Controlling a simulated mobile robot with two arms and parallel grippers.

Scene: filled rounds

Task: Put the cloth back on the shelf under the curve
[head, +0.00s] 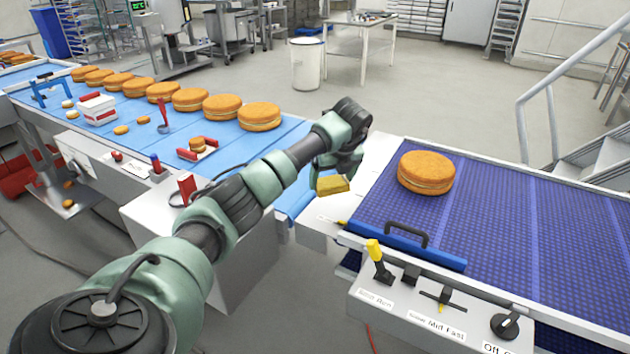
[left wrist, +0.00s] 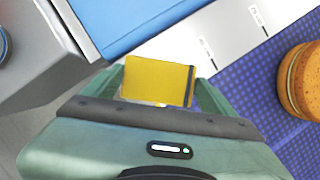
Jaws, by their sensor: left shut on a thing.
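A folded yellow cloth (head: 333,185) is in my left gripper (head: 335,178), which is shut on it. It is held over the pale metal plate (head: 318,217) between the two belts. In the left wrist view the yellow cloth (left wrist: 158,80) sits flat between the fingers, with a dark strip along its right edge. The shelf under the curve cannot be made out in these frames. My right gripper is not in view.
A filled round (head: 426,173) lies on the dark blue belt (head: 545,225) at right. A blue bar with a black handle (head: 405,245) and a control panel (head: 430,315) line its near edge. More rounds (head: 259,116) sit on the light blue belt at left.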

